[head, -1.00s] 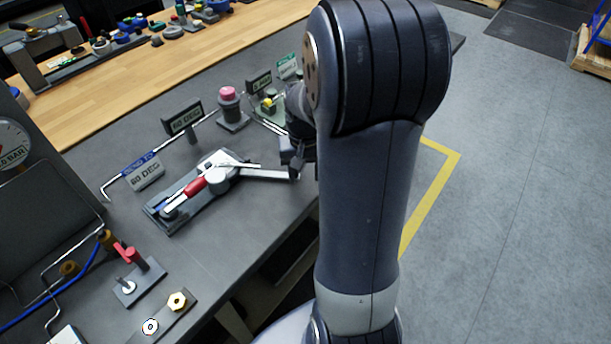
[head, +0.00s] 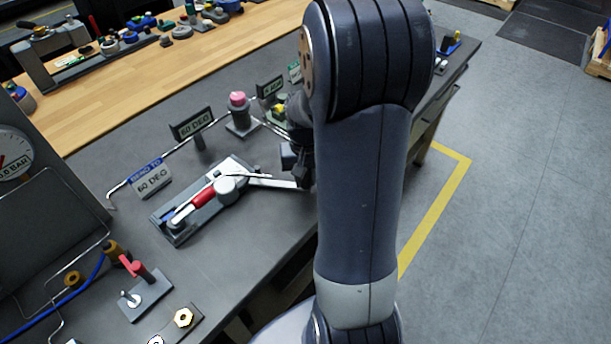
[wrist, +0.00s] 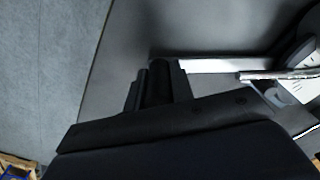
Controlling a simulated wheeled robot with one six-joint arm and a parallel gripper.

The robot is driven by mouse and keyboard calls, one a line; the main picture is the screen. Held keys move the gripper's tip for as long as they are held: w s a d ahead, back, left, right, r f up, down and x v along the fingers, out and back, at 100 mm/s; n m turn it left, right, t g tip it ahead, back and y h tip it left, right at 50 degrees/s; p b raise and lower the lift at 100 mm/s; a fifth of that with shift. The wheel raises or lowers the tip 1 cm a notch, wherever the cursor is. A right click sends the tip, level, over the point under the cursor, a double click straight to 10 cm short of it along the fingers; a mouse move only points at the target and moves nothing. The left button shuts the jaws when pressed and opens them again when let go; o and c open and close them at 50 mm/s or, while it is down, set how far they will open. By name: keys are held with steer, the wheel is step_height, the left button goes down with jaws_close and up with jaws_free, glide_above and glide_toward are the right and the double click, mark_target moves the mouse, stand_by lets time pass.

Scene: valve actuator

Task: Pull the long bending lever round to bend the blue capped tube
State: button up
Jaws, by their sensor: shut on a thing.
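The bender (head: 215,195) is a grey base on the bench with a red-handled part (head: 203,198) and a round pale die (head: 227,187). Its long pale lever (head: 275,182) reaches from the die to the right, up to my gripper (head: 302,176). A thin shiny tube (head: 252,175) projects right from the die, close above the lever. A blue spot (head: 168,216) shows at the base's left end; I cannot tell if it is the cap. In the wrist view, my gripper (wrist: 158,85) is shut at the lever's end (wrist: 215,66); its fingertips partly hide the grip.
A sign reading 60 DEG (head: 152,178) and a pink-topped post (head: 239,108) stand behind the bender. A red-handled fitting (head: 142,280) stands at the front left. My arm hides the bench's right part. Open floor (head: 500,230) lies to the right.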

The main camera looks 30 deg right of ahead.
jaws_close()
steer(key=shift+s+a, duration=0.2)
steer(key=shift+s, duration=0.05)
steer(key=o, duration=0.8)
jaws_free()
step_height(320, 180, up, 11)
steer(key=shift+f, duration=0.1)
steer(key=shift+f, duration=0.15)
